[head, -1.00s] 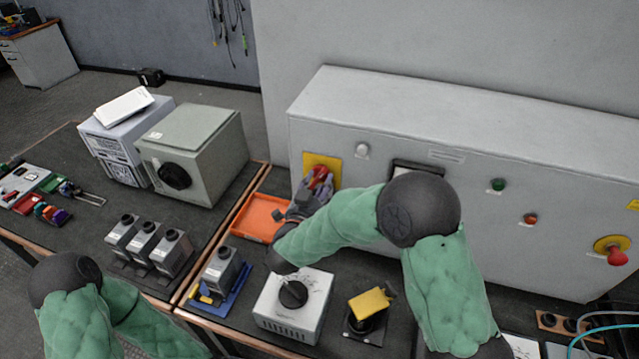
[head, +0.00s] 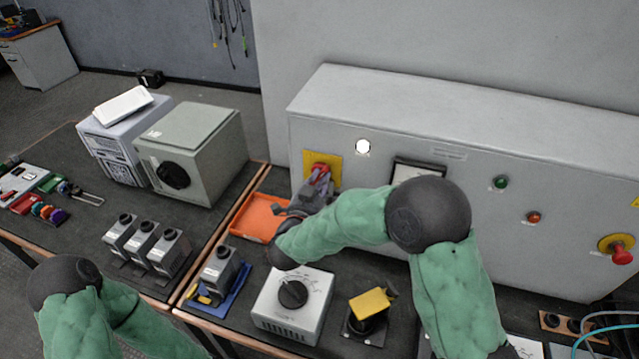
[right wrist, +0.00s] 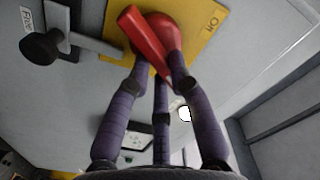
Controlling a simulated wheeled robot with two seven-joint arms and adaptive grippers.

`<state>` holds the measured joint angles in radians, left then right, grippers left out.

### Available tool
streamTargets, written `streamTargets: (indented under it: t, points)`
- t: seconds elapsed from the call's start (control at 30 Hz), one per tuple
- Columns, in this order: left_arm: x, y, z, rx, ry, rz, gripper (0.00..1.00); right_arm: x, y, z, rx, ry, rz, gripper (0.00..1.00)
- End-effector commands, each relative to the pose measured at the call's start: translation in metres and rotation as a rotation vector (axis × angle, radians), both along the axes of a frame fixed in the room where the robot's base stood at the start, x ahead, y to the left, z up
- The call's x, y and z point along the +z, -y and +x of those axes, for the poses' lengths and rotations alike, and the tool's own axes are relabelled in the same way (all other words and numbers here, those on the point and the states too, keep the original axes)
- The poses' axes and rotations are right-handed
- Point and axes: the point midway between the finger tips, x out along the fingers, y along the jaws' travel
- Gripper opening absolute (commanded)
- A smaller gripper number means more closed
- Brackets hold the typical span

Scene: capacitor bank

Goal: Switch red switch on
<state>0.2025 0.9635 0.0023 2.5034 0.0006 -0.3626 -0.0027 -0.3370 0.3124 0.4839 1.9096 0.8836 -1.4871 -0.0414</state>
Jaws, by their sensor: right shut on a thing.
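The red switch (head: 321,171) is a rotary handle on a yellow plate (head: 309,158), at the left end of the grey cabinet's front. In the right wrist view the red handle (right wrist: 146,37) stands slanted, with "ON" printed on the yellow plate (right wrist: 208,22). My right gripper (head: 316,184) is shut on the red handle, and its purple fingers (right wrist: 160,68) sit around it. The fingers partly hide the switch in the head view. A round white lamp (head: 363,147) right of the switch glows brightly. My left gripper is out of view; only its arm shows at lower left.
The grey cabinet (head: 460,190) also carries a green lamp, an orange lamp and a red mushroom button (head: 622,256). An orange tray (head: 258,218) lies below the switch. A white box with a black knob (head: 292,297) stands in front.

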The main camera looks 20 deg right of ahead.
Motion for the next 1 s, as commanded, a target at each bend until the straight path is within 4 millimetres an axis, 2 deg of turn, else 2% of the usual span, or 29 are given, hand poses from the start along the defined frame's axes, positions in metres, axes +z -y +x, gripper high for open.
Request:
streamTargets:
  t: [0.03,0.2,0.67,0.7,0.73,0.77,1.0]
  points:
    - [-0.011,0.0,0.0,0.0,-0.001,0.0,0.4,-0.005,0.001,0.0,-0.002,0.026,0.034,0.0]
    - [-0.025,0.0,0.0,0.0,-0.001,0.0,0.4,-0.006,0.001,-0.001,-0.001,0.09,0.131,0.0]
    - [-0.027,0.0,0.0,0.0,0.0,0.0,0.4,-0.004,0.001,-0.001,-0.001,0.118,0.175,0.0]
    - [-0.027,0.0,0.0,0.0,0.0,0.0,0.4,-0.004,0.001,-0.001,0.0,0.117,0.176,0.32]
    - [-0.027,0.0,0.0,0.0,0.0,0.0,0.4,-0.004,0.001,-0.001,-0.001,0.117,0.174,0.41]
    - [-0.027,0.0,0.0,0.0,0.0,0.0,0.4,-0.003,0.002,-0.001,-0.001,0.117,0.174,0.45]
    - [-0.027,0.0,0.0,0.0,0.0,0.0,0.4,-0.003,0.001,-0.001,0.0,0.117,0.174,0.45]
